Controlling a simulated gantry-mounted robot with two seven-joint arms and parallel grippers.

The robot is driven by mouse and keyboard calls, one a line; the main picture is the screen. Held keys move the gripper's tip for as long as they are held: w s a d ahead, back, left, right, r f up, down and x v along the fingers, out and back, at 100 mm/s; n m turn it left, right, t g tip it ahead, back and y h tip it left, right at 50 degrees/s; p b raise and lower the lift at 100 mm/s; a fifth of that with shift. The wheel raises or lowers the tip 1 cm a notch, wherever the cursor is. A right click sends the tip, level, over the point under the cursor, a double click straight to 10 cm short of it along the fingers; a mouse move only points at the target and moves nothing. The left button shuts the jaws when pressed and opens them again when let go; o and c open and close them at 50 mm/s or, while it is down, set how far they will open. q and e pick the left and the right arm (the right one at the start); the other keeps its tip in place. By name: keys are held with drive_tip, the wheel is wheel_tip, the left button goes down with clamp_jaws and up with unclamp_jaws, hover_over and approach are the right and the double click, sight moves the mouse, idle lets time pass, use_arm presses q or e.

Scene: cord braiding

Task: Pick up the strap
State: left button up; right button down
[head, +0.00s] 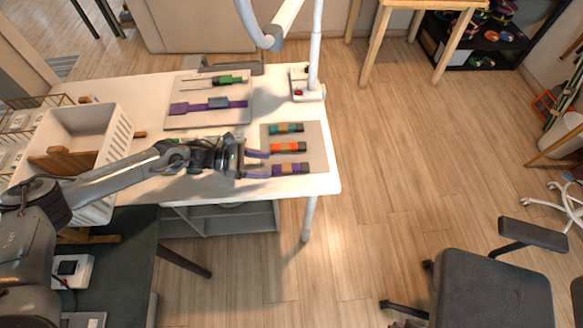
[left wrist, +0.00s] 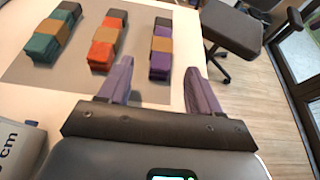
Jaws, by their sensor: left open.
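Three folded straps lie side by side on a grey mat (head: 313,137) at the table's right end. They are a teal one (head: 288,128), an orange one (head: 289,147) and a purple one (head: 291,169), each with a tan band. In the left wrist view they show as teal (left wrist: 40,48), orange (left wrist: 101,57) and purple (left wrist: 160,66). My left gripper (head: 267,163) is open and empty beside the mat's straps. In the left wrist view its purple fingers (left wrist: 158,68) point at the purple strap's near end, one finger to each side. My right gripper is not in view.
A board (head: 205,121) with a long purple strap (head: 185,109) and a green-handled tool (head: 230,79) lies further back. A white basket (head: 110,150) stands at left. A white stand (head: 312,92) rises at the table's back right. Open floor lies beyond the right edge.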

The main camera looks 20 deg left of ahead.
sight(281, 167)
use_arm(q)
drive_tip(key=shift+w+d, duration=0.3)
drive_tip(key=x, duration=0.4)
drive_tip(key=shift+s+d+r, duration=0.1)
drive_tip(key=shift+s+d, duration=0.05)
drive_tip(key=shift+s, duration=0.1)
drive_tip(key=shift+w+d+f, duration=0.25)
drive_tip(key=shift+w+d, duration=0.1)
drive_tip(key=shift+d, duration=0.1)
drive_tip(key=c, duration=1.1)
drive_tip(key=shift+o, duration=0.2)
drive_tip(key=shift+r, duration=0.1)
